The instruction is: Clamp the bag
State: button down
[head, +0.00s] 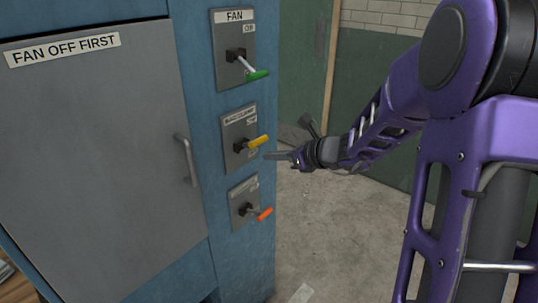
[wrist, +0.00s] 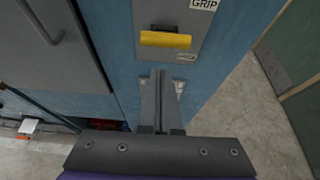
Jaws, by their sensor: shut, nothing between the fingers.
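In the wrist view the yellow handle (wrist: 166,39) lies crosswise below a label reading GRIP (wrist: 204,4). My gripper (head: 270,155) is shut and empty, its tips (wrist: 160,74) just short of the handle in the wrist view, apart from it in the picture. Whether they touch it in depth I cannot tell. No bag is recognisable.
A green-handled lever (head: 257,76) on the FAN plate is above, and an orange-handled lever (head: 264,214) is below. A closed grey door (head: 95,150) marked FAN OFF FIRST, with a handle (head: 187,158), is to the left. Concrete floor (head: 330,225) is open to the right.

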jog(key=s+d+r+p, duration=0.2)
jog(key=s+d+r, duration=0.1)
jog(key=r, duration=0.5)
jog(key=shift+d, duration=0.15)
jog(key=shift+r, duration=0.1)
